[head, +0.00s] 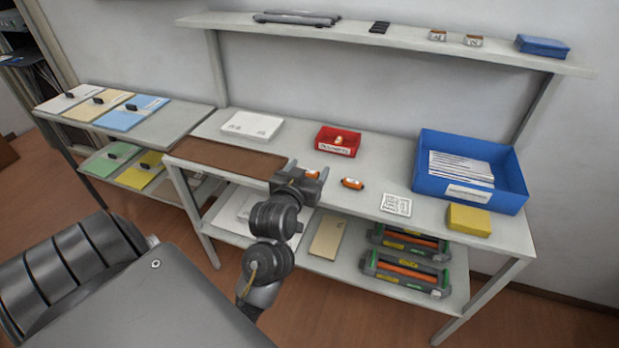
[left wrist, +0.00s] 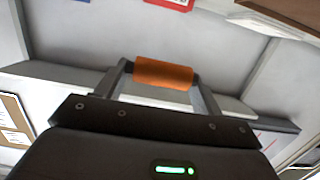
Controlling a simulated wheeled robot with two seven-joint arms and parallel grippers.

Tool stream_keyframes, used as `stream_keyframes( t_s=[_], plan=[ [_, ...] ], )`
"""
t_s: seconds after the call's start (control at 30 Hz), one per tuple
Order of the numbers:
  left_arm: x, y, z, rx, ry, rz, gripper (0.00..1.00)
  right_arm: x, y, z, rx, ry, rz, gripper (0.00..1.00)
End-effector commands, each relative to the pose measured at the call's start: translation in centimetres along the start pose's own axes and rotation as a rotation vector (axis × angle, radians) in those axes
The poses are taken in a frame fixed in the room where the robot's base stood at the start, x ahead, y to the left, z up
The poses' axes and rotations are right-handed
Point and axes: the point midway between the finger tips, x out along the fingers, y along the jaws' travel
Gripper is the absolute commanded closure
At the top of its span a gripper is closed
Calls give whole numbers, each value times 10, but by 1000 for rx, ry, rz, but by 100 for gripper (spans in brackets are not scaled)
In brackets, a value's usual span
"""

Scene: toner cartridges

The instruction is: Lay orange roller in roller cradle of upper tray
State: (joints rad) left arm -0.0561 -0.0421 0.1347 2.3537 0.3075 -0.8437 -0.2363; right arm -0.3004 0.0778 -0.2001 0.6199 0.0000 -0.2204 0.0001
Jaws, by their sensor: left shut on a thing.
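My left gripper (head: 307,173) is above the workbench, near the right end of the brown mat. It is shut on an orange roller (head: 313,174). In the left wrist view the roller (left wrist: 164,73) lies crosswise between the two fingers. A second small orange piece (head: 352,183) lies on the bench just to the right. Two dark grey and green cartridge-like units, an upper one (head: 409,234) and a lower one (head: 405,284), sit on the lower shelf at right; both show orange bars. I cannot make out which part is the roller cradle. My right gripper is not in view.
The bench (head: 390,165) carries a brown mat (head: 225,158), a red bin (head: 338,141), a blue bin (head: 472,172), a yellow box (head: 469,219) and a printed white card (head: 396,204). A shelf (head: 350,36) runs above. A side table (head: 178,123) with coloured folders stands left.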

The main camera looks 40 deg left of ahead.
Motion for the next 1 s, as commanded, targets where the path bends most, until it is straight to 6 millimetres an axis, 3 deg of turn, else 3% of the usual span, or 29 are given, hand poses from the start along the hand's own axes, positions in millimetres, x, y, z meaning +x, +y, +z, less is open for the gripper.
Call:
stream_keyframes(
  t_s=[0.17, 0.47, 0.6, 0.8, 1.0],
  plan=[
    [15, -5, 5, 7, 0, 0, 54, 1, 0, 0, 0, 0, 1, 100],
    [91, -30, 26, 5, -1, -2, 54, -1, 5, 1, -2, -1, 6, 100],
    [115, -36, 50, 3, -4, -1, 54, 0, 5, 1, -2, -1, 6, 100],
    [132, -40, 66, 1, -2, 0, 54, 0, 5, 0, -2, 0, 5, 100],
    [136, -41, 69, 1, 0, 1, 54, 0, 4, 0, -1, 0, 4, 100]
  ],
)
